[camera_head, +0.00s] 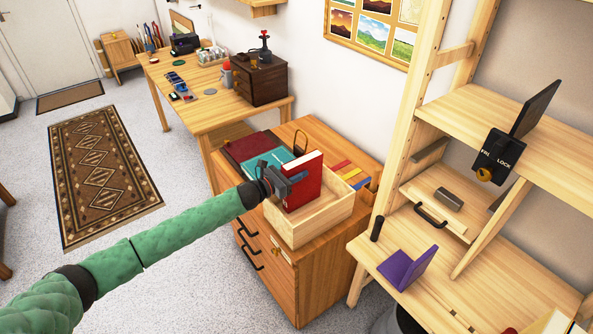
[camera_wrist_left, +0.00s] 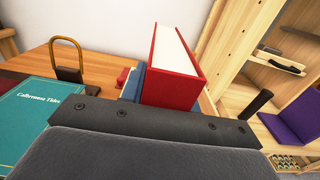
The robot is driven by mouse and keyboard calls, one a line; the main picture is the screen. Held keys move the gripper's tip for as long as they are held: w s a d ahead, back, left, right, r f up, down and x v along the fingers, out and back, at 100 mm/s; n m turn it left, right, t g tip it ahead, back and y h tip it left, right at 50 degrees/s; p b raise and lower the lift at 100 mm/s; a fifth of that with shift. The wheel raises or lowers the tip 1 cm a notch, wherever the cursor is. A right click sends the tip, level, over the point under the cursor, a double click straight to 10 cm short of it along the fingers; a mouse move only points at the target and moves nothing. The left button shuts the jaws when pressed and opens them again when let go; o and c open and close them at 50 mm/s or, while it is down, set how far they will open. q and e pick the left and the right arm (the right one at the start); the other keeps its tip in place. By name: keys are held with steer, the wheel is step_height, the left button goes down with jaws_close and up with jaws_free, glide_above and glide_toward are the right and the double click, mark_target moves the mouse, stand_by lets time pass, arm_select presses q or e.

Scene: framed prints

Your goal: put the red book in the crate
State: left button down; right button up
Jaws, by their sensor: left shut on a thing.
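The red book (camera_head: 306,183) stands upright with its pale page edges upward. In the head view it overlaps the opening of the light wooden crate (camera_head: 322,221), and I cannot tell whether its lower edge touches the crate floor. My left gripper (camera_head: 276,182) is shut on the red book at its left side. In the left wrist view the red book (camera_wrist_left: 174,68) rises beyond the dark gripper body, which hides its lower part. The crate sits on a wooden drawer cabinet (camera_head: 276,260). My right gripper is not in view.
A teal book (camera_head: 258,164) and a dark red book (camera_head: 243,147) lie on the cabinet behind the crate, near a brown metal loop (camera_wrist_left: 68,58). Colored items (camera_head: 350,173) lie at the crate's far right. A wooden shelf unit (camera_head: 470,110) with a purple bookend (camera_head: 406,268) stands close on the right.

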arm_select(q)
steer(key=shift+f, duration=0.1)
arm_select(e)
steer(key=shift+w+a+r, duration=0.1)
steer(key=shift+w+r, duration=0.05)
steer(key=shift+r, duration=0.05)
arm_select(q)
steer(key=c, duration=1.1)
jaws_free()
steer(key=shift+o, duration=0.3)
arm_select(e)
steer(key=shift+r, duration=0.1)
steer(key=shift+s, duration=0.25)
